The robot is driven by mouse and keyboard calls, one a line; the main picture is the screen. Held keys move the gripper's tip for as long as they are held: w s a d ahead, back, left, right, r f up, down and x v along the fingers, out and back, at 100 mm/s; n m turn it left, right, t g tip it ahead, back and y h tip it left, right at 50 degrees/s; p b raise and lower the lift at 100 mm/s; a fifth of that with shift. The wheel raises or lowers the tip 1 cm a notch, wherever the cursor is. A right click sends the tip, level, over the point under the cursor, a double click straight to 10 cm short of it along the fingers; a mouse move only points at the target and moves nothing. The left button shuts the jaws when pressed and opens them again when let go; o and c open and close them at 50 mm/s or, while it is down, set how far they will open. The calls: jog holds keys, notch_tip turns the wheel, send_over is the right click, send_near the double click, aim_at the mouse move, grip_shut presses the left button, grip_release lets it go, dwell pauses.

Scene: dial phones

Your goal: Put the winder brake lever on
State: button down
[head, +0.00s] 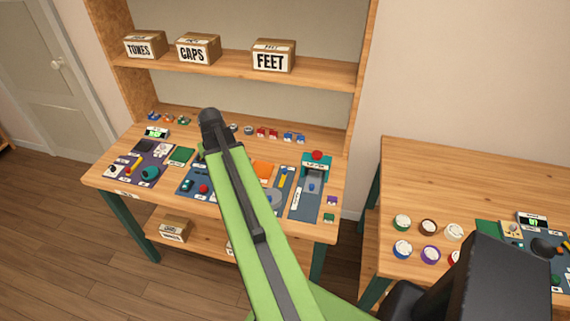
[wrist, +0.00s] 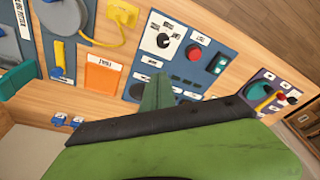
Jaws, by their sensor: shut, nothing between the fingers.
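A yellow lever (head: 283,177) stands on a blue-grey panel beside a grey disc (head: 274,197); I take it for the winder brake lever, but its label is unreadable. In the wrist view the same yellow lever (wrist: 60,56) lies at the left, below the large grey disc (wrist: 62,14). A yellow crank-like part (wrist: 120,14) is at the top. My gripper (wrist: 156,88) shows as a green tip, shut and empty, over the bench near the panel with the black knob (wrist: 168,41) and red button (wrist: 194,53). In the head view my arm hides the gripper and part of the bench.
An orange panel (wrist: 103,74) lies right of the yellow lever in the wrist view. A teal device with a red top (head: 317,157) stands at the bench's right. Small coloured parts line the back. A shelf holds boxes such as FEET (head: 273,57). A second bench (head: 400,165) stands right.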

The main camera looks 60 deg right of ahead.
aim_at(283, 177)
jog(key=s+d+m+h, duration=0.1)
jog(key=s+d+m, duration=0.1)
jog(key=s+d, duration=0.5)
jog(key=s+d+m, duration=0.2)
jog(key=s+d, duration=0.4)
jog(key=d, duration=0.8)
jog(key=shift+s+d+r+h, duration=0.15)
jog(key=shift+s+r+h, duration=0.1)
jog(key=shift+s+h, duration=0.15)
jog(key=shift+f, duration=0.15)
jog(key=b+x, duration=1)
jog(key=shift+w+f, duration=0.1)
jog(key=shift+f, duration=0.1)
jog(key=s+a, duration=0.2)
jog(key=a, duration=0.1)
jog(key=shift+a+r, duration=0.15)
jog(key=shift+r, duration=0.25)
jog(key=shift+s, duration=0.1)
